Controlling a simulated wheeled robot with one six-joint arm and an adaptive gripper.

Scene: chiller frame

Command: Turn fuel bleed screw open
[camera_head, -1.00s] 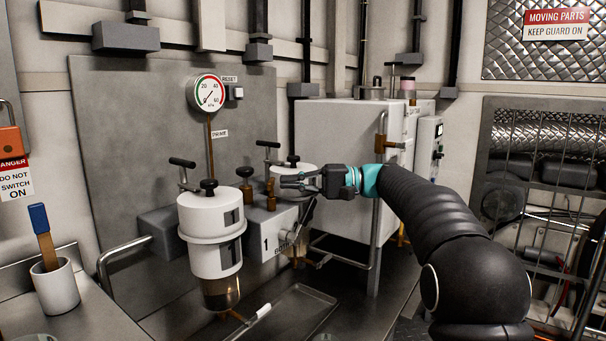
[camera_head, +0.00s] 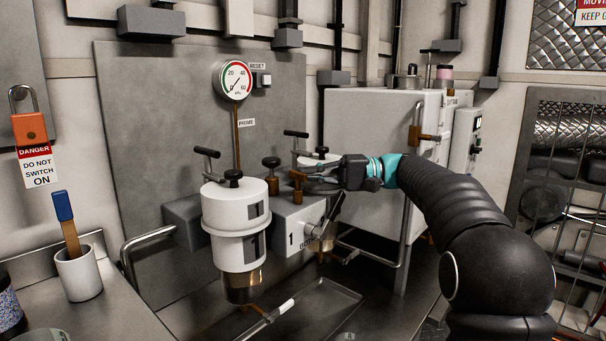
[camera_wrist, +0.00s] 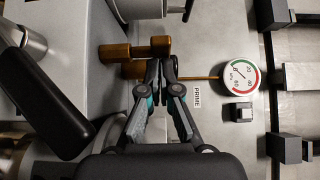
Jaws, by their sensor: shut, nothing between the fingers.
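The rear screw (camera_head: 271,174) stands clear. The front screw (camera_head: 298,182) is right at my gripper's fingertips (camera_head: 309,182); no label shows which is the fuel bleed screw. In the wrist view, a brass screw (camera_wrist: 137,51) lies just left of my fingertips (camera_wrist: 162,66), with more brass (camera_wrist: 133,71) partly behind the fingers. My gripper is shut and empty. I cannot tell whether it touches the screw.
A white filter canister (camera_head: 235,212) with a black knob stands left of the block. A black-handled lever (camera_head: 207,153) rises behind it. A pressure gauge (camera_head: 237,80) and PRIME label (camera_head: 247,122) are on the panel. A metal tray (camera_head: 325,300) lies below.

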